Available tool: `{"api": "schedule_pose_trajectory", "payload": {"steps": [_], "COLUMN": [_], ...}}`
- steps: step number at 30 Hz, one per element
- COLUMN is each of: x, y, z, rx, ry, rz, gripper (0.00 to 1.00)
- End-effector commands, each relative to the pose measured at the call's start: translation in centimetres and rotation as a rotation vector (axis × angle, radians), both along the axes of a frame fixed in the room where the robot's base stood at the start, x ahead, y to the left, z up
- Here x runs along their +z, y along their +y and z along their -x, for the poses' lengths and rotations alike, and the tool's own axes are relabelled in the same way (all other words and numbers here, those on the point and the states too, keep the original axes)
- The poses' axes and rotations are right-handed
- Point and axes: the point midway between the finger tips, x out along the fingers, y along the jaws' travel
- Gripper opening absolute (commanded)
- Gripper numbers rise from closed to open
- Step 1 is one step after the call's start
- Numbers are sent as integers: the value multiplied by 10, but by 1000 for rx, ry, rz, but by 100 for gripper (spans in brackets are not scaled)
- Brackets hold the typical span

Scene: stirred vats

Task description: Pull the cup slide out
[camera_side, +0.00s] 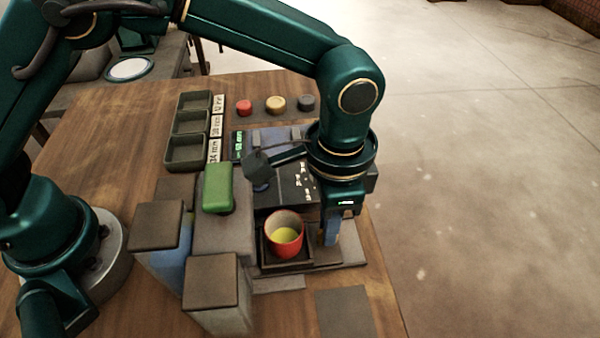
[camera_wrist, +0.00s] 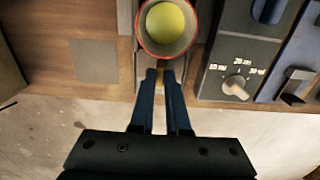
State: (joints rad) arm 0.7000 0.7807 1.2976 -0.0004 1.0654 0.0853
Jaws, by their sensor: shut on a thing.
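A red cup (camera_side: 284,234) with yellow-green contents stands upright on the dark cup slide (camera_side: 285,266), which has a low rim around it. The cup also shows at the top of the wrist view (camera_wrist: 166,26). My gripper (camera_side: 331,232) points down just right of the cup in the side view. The fingers are apart from the cup. Most of the handle is hidden between them.
A dark panel with a knob (camera_wrist: 236,87) is beside the slide. A green block (camera_side: 217,187) and grey-brown blocks (camera_side: 211,285) stand left of the cup. A three-part tray (camera_side: 187,153) and red, tan and dark round pieces (camera_side: 275,104) lie further back. The table edge is close to my gripper.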

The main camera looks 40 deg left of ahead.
Motion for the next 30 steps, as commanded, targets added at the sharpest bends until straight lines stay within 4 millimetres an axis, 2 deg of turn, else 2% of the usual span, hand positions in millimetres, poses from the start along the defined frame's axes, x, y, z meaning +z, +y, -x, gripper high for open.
{"api": "schedule_pose_trajectory", "payload": {"steps": [12,25,26,27,28,30], "x": [1,1,1,1,1,1], "y": [-22,-24,-24,-24,-24,-24], "z": [-23,-25,-25,-25,-25,-24], "rx": [0,0,0,0,0,0], "ry": [-6,-6,-6,-6,-6,-5], "rz": [4,4,4,4,4,4], "gripper": [0,0,21,37,44,44]}}
